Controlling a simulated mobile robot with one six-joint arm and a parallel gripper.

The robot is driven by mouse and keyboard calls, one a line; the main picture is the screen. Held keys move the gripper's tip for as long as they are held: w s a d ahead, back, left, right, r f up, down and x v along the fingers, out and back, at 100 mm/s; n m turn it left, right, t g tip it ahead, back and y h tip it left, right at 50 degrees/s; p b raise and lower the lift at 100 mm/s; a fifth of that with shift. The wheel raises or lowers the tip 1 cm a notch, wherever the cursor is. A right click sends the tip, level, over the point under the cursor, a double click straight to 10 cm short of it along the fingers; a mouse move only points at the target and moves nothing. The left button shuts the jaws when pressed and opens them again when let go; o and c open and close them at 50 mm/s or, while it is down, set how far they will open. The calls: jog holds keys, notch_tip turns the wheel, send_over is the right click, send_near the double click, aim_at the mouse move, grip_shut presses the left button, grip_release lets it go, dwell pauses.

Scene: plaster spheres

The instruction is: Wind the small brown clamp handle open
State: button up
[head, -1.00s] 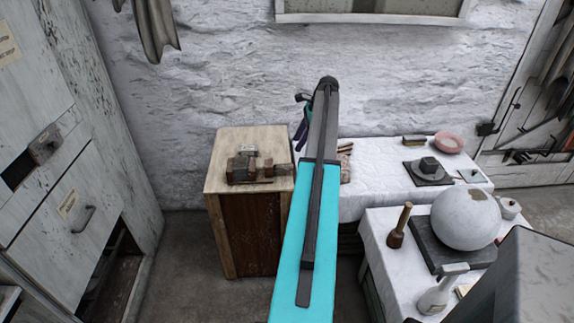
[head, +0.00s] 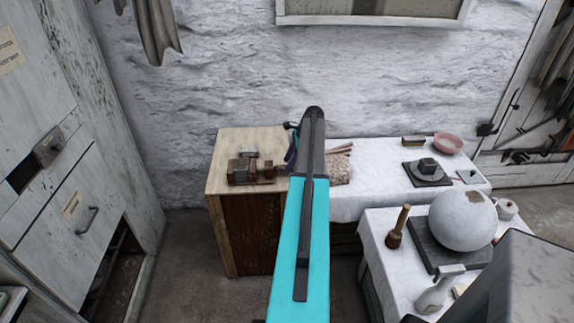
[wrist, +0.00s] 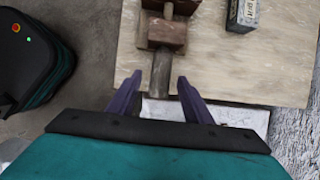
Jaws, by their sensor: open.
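The brown wooden clamp (head: 250,172) lies on top of the wooden cabinet, made of blocky pieces in a row. In the wrist view the clamp's blocks (wrist: 167,32) are at the top. A small greyish-brown cylindrical handle (wrist: 161,72) sticks out from them toward my gripper. My gripper (wrist: 156,82) is open, with its two purple fingers pointing at the clamp, one on each side of the handle's line. I cannot tell whether the handle is at finger depth. In the head view my gripper (head: 291,143) is mostly hidden behind my arm, by the cabinet's right edge.
A small grey box (wrist: 243,14) sits on the cabinet top (head: 225,160) beside the clamp. A white-covered table (head: 380,180) adjoins on the right, with a pink bowl (head: 447,142). A nearer table holds a plaster sphere (head: 462,220) and a mallet (head: 398,228).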

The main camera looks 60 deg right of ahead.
jog(key=shift+x, duration=1.2)
jog(key=c, duration=0.9)
jog(key=shift+a, duration=0.2)
jog(key=shift+c, duration=0.8)
jog(key=shift+d, duration=0.1)
jog(key=shift+s+f, duration=0.1)
jog(key=shift+h+b, duration=0.3)
jog(key=shift+b, duration=0.15)
